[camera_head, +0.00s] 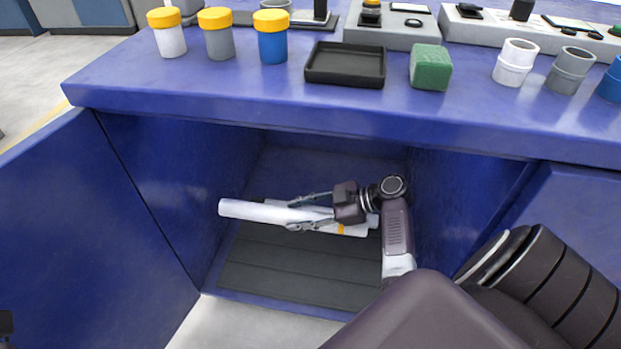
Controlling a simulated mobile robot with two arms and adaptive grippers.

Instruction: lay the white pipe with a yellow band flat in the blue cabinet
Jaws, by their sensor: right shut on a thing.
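The white pipe with a yellow band (250,211) is inside the open blue cabinet (170,185), lying nearly level across the picture. Its yellow band shows to the right, just below my right gripper. My right gripper (297,213) reaches in from the right and is shut on the pipe, with its fingers pointing left. Another white length shows just behind the fingers; I cannot tell whether it is a separate pipe. The pipe is over the dark ribbed cabinet floor (290,269); whether it touches is unclear. My left gripper cannot be made out.
An open blue door (85,230) stands at the left, and a blue panel (575,225) at the right. The worktop above carries several yellow-capped containers (219,42), a black tray (345,65), a green block (430,68) and pipe fittings (515,63). The front cabinet floor is clear.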

